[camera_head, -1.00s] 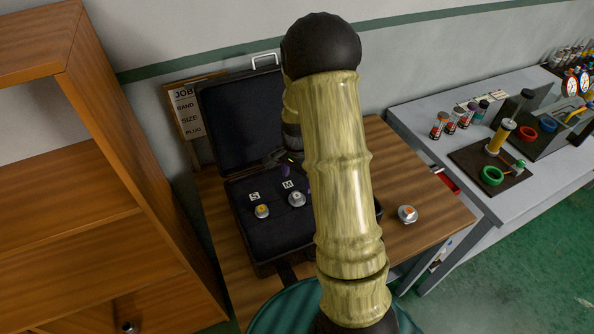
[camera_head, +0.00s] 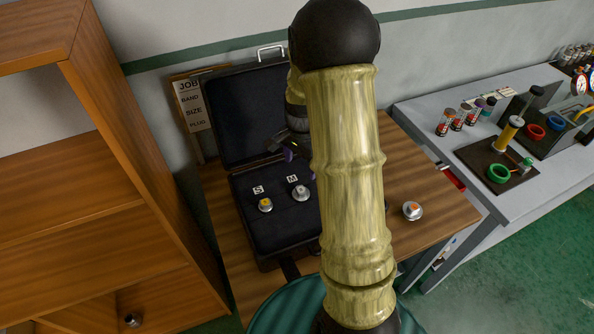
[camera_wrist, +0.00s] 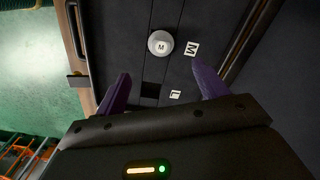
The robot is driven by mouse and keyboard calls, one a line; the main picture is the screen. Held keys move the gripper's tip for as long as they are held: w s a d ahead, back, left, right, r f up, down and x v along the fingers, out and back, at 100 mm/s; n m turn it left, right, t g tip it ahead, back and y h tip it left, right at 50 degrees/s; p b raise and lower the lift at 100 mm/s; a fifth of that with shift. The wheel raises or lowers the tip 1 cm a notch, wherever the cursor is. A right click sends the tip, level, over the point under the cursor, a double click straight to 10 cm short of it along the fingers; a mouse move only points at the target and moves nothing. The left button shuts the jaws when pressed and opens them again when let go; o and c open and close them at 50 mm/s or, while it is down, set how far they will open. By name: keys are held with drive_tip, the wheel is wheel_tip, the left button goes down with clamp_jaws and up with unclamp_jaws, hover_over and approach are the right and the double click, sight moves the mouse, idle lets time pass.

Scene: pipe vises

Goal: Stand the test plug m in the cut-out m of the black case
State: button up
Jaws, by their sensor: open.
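The test plug m (camera_wrist: 161,43), with a pale round top marked M, stands in the black case (camera_wrist: 205,25) beside the M label (camera_wrist: 191,49). It looks upright; how deep it sits in its cut-out cannot be told. In the head view the plug m (camera_head: 300,193) is silver-grey, below the M label, in the open case (camera_head: 270,236). My gripper (camera_wrist: 162,86) has its purple fingers spread with nothing between them, apart from the plug. In the head view my gripper (camera_head: 287,150) is above the case, partly hidden by my arm.
Another plug (camera_head: 265,205) with a yellow mark stands by the S label. A plug with an orange mark (camera_head: 412,210) stands on the wooden table (camera_head: 440,215) right of the case. A dark empty cut-out (camera_wrist: 150,91) lies by the L label. The raised lid (camera_head: 245,115) is behind.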

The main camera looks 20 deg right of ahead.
drive_tip(key=s+a+r+n+t, duration=0.1)
drive_tip(key=s+a+r+n, duration=0.2)
drive_tip(key=s+n, duration=0.3)
drive_tip(key=s+a+r+n+t, duration=0.1)
drive_tip(key=s+a+r+n, duration=0.3)
drive_tip(key=s+a+n, duration=0.2)
drive_tip(key=shift+s+a+n+t, duration=0.3)
drive_tip(key=shift+s+n, duration=0.3)
drive_tip(key=shift+s, duration=0.45)
drive_tip(key=shift+c, duration=0.2)
